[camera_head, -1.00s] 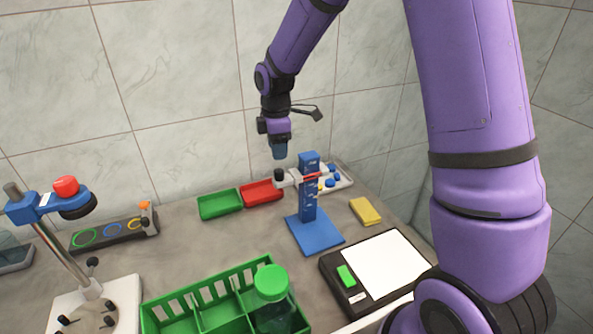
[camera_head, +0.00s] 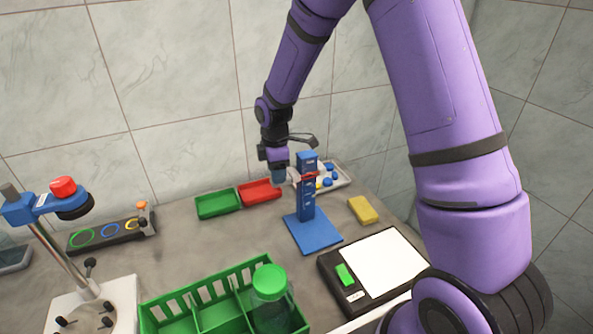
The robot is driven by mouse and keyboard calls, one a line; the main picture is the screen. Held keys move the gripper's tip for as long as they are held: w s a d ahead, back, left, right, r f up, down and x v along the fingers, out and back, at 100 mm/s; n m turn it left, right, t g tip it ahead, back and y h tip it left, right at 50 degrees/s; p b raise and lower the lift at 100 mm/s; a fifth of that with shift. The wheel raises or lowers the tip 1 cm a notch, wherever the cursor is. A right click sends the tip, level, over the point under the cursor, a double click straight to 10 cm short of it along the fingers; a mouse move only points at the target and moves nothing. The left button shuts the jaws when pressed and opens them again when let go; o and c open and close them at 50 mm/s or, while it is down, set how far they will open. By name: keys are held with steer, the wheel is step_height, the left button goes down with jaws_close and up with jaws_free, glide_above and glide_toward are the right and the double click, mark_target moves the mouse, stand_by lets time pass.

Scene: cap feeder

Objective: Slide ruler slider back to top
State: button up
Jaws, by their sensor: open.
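The ruler (camera_head: 306,198) is a blue upright post on a flat blue square base (camera_head: 313,231), standing on the bench right of centre. Its slider (camera_head: 309,175) shows as a red and white band across the upper part of the post, below the top. My gripper (camera_head: 279,175) points down just left of the upper post, at about the slider's height. It is open. It covers the slider's left end, where the dark knob was visible before. I cannot tell whether the fingers touch it.
A green tray (camera_head: 218,214) and a red tray (camera_head: 247,200) lie left of the ruler. A white tray with blue caps (camera_head: 343,181) is behind it. A yellow block (camera_head: 362,210) and a black-framed white pad (camera_head: 330,270) lie right. A green crate (camera_head: 172,300) is in front.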

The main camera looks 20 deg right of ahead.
steer(key=c, duration=0.7)
steer(key=shift+r, duration=0.1)
steer(key=shift+r, duration=1)
steer(key=o, duration=0.7)
